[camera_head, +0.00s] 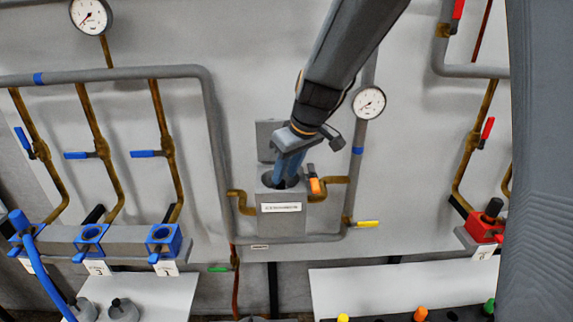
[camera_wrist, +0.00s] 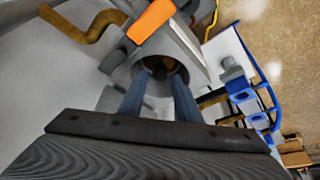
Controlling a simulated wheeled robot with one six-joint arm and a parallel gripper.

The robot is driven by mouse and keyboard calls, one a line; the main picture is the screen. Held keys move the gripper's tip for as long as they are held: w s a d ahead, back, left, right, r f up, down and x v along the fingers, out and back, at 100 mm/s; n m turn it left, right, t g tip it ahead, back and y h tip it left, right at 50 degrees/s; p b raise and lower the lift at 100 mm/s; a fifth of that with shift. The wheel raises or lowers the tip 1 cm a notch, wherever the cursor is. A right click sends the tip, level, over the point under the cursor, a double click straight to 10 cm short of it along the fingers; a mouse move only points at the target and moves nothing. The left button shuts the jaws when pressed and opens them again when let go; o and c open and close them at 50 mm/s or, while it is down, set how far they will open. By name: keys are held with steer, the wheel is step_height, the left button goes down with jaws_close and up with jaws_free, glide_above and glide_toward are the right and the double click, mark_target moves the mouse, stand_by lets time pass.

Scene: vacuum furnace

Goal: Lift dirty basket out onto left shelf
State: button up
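The grey furnace box (camera_head: 283,222) is mounted on the wall, with its lid (camera_head: 266,130) raised behind the round opening. My gripper (camera_head: 287,176) points down with its blue fingers reaching into the opening. In the wrist view, the fingers of my gripper (camera_wrist: 159,85) stand apart, with a clear gap between them. A dark brownish thing (camera_wrist: 160,69) shows deep in the opening between the fingertips; it may be part of the basket, and contact is not clear. The basket's body is hidden inside. The white left shelf (camera_head: 150,293) is at the lower left.
Grey knobbed pieces (camera_head: 123,310) stand on the left shelf, below blue valve blocks (camera_head: 90,238) and a blue hose (camera_head: 45,265). An orange handle (camera_head: 314,184) is close beside my fingers. Pipes and a gauge (camera_head: 368,102) flank the box. A white right shelf (camera_head: 390,285) holds coloured knobs.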

steer(key=shift+p+x, duration=0.45)
steer(key=shift+x, duration=2.45)
steer(key=shift+d, duration=0.1)
steer(key=shift+c, duration=0.5)
jaws_close()
steer(key=shift+r+p, duration=4.3)
steer(key=shift+r, duration=4.35)
